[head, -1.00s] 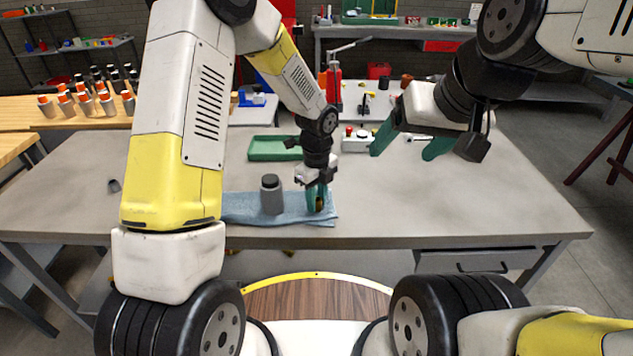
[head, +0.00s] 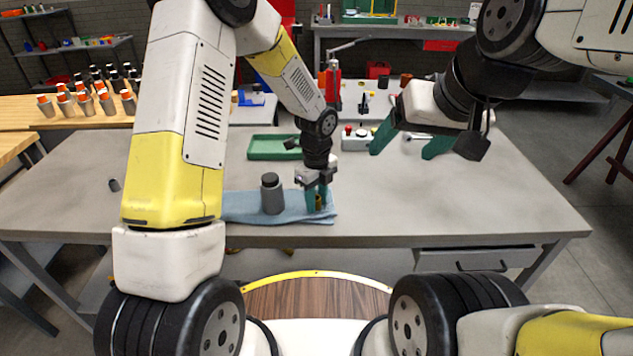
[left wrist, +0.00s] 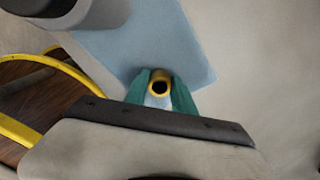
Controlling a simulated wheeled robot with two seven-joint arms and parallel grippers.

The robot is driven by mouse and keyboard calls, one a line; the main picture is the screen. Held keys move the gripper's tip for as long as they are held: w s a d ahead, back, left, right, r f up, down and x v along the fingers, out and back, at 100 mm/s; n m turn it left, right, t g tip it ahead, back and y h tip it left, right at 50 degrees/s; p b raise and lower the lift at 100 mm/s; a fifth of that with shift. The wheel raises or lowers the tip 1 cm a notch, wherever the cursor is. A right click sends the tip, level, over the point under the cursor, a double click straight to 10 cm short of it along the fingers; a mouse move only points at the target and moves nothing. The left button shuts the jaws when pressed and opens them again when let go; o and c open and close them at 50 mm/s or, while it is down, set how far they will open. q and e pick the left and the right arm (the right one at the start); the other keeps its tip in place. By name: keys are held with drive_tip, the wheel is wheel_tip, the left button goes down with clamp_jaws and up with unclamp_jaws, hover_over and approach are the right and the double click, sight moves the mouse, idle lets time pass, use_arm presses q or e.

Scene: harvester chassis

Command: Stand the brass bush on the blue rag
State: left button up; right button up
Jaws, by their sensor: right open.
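The brass bush (head: 318,202) is between the green fingers of my left gripper (head: 317,197), low over the front right part of the blue rag (head: 240,207). In the left wrist view the bush (left wrist: 160,76) shows its round open end, with a finger close against each side. The left gripper (left wrist: 161,90) looks shut on it. The bush looks upright; whether its lower end touches the rag (left wrist: 135,45) is hard to tell. My right gripper (head: 410,146) is open and empty, above the right part of the bench.
A grey cylinder with a dark cap (head: 272,195) stands on the rag, left of my left gripper. A green tray (head: 270,147) and a white box with a red button (head: 357,139) lie farther back. The right side of the grey bench (head: 500,205) is clear.

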use_arm(q)
drive_tip(key=s+a+r+n, duration=0.1)
drive_tip(key=a+r+n, duration=0.1)
drive_tip(key=r, duration=0.5)
drive_tip(key=s+a+r+n+t, duration=0.1)
drive_tip(key=a+r+n, duration=0.1)
drive_tip(key=r, duration=0.5)
drive_tip(key=s+a+r+n, duration=0.1)
drive_tip(key=s+r+n, duration=0.15)
drive_tip(key=r, duration=0.45)
drive_tip(key=s+a+r+n+t+h, duration=0.1)
drive_tip(key=s+a+r+n+t, duration=0.1)
drive_tip(key=s+a+r+n, duration=0.2)
drive_tip(key=s+a+r+n+t+h, duration=0.1)
drive_tip(key=s+a+r+n+t, duration=0.2)
drive_tip(key=s+n, duration=0.8)
drive_tip(key=a+r+n, duration=0.2)
drive_tip(key=n, duration=0.3)
drive_tip(key=shift+s+a, duration=0.15)
